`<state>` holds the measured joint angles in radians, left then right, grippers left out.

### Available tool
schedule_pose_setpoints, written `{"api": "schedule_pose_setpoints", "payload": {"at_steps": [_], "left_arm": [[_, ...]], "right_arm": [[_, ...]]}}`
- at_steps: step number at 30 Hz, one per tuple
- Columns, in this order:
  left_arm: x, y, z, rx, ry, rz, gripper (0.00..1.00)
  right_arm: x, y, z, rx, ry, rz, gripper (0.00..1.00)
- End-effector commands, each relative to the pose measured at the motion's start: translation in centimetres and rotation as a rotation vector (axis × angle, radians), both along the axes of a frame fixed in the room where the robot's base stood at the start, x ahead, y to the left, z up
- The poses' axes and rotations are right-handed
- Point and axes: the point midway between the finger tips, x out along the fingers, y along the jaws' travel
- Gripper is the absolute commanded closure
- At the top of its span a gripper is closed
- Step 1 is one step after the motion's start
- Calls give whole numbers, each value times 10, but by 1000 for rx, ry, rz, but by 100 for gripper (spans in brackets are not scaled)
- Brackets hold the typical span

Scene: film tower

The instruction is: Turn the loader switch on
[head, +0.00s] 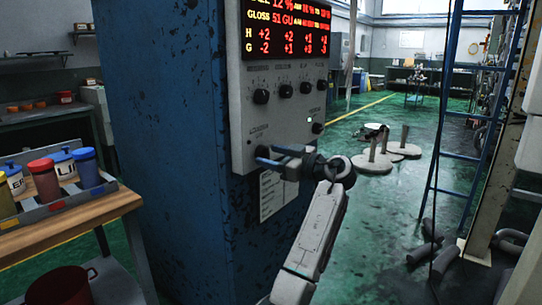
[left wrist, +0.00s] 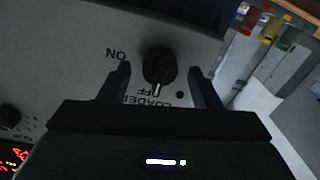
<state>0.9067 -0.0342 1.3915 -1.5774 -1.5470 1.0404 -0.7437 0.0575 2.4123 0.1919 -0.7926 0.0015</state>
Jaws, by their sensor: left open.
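The loader switch (left wrist: 157,64) is a round black knob on the grey panel (head: 240,120) of the blue cabinet. In the left wrist view its white pointer mark lies toward the word OFF, with ON printed to the left of the knob; the lettering appears upside down. My left gripper (head: 275,156) is open at the lower part of the panel. In the left wrist view its two fingers stand either side of the knob with gaps, so it is not gripped. My right gripper is not in view.
Several other black knobs (head: 261,97) sit above on the panel, under a red-lit display (head: 287,30). A bench (head: 70,222) with a tray of colored containers (head: 44,178) is at left. A blue ladder (head: 436,150) and grey rolls (head: 444,262) are at right.

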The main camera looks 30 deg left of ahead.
Motion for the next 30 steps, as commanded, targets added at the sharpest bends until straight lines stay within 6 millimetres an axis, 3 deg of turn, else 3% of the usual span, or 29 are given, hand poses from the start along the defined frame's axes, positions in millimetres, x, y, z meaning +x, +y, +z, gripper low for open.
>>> {"api": "schedule_pose_setpoints", "payload": {"at_steps": [11,18,30], "left_arm": [[0,7,0,0,1,0,43],[0,7,0,0,1,0,87],[0,7,1,6,68,0,87]], "right_arm": [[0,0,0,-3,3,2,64],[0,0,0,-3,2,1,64],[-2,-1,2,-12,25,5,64]]}}
